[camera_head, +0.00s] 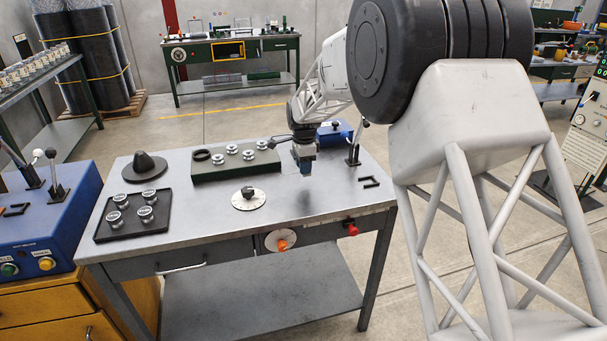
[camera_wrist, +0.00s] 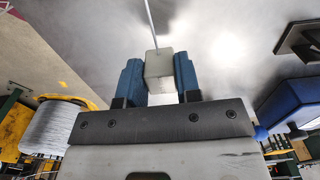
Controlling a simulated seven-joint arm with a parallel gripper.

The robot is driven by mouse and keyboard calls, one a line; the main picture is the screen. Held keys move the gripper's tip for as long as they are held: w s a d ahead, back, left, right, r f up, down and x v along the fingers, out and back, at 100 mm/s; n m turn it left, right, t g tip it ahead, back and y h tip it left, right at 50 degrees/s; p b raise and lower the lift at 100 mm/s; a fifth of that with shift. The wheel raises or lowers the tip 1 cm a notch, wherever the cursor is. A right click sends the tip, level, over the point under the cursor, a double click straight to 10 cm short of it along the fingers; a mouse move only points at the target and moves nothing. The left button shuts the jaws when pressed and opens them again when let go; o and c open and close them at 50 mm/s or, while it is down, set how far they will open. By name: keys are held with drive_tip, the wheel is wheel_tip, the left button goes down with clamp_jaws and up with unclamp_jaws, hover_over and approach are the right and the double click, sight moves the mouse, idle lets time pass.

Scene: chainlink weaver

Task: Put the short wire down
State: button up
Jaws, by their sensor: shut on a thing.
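My gripper (camera_head: 306,166) hangs over the right part of the grey metal table (camera_head: 330,215), pointing down. In the wrist view its two blue fingers (camera_wrist: 159,78) are shut on a pale grey block (camera_wrist: 158,65). A thin pale wire (camera_wrist: 151,22), which looks like the short wire, runs from the block up to the top edge of the wrist view. The wire's far end is out of that view. In the head view the wire is too small to make out, and I cannot tell whether it touches the table.
A dark green block (camera_head: 222,173) with white spools stands behind left. A white dial with a black knob (camera_head: 249,198) lies left of my gripper. A blue box (camera_head: 335,132), a lever (camera_head: 354,152) and a black bracket (camera_head: 369,182) are to the right. The front right tabletop is clear.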

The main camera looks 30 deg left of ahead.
drive_tip(key=shift+w+a, duration=0.15)
drive_tip(key=shift+f, duration=1.8)
drive_tip(key=shift+f, duration=0.15)
drive_tip(key=o, duration=0.9)
drive_tip(key=shift+r, duration=0.2)
wheel_tip(320, 180, up, 12)
drive_tip(key=shift+f, duration=0.1)
